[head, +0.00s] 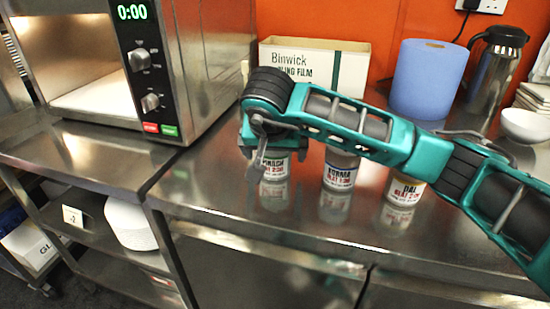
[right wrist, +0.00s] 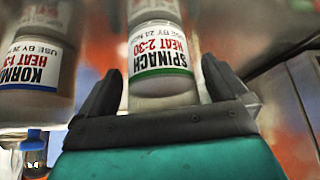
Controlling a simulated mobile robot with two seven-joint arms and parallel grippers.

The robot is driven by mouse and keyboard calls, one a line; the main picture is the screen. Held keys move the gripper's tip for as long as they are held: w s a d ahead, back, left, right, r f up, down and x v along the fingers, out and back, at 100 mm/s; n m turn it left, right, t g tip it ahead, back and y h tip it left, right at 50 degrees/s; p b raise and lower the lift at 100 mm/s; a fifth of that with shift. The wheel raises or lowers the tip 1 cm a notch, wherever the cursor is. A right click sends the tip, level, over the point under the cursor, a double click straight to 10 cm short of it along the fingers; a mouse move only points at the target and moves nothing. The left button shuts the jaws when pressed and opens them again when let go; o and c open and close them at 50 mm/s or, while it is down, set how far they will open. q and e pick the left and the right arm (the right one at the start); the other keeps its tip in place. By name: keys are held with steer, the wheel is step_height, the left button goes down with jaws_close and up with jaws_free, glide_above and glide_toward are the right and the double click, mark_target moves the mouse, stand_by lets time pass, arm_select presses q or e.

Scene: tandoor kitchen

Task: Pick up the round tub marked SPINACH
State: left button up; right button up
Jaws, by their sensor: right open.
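The round SPINACH tub (head: 275,168) stands upright on the steel counter, at the left end of a row of tubs. My right gripper hides its upper part in the head view. In the right wrist view the SPINACH tub (right wrist: 160,55) fills the middle, its white label with green edge facing the camera. My right gripper (right wrist: 160,82) is open, with one dark finger on each side of the tub. Whether the fingers touch it cannot be told. In the head view the right gripper (head: 255,158) points down at the tub. My left gripper is not in view.
The KORMA tub (head: 341,170) and DAL tub (head: 403,190) stand to the right; KORMA (right wrist: 35,75) is close beside in the wrist view. A microwave (head: 155,75) stands left. A cling film box (head: 315,62), blue roll (head: 425,80) and flask (head: 495,65) stand behind. The front counter is clear.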

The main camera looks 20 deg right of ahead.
steer(key=shift+r, duration=0.1)
steer(key=c, duration=1.2)
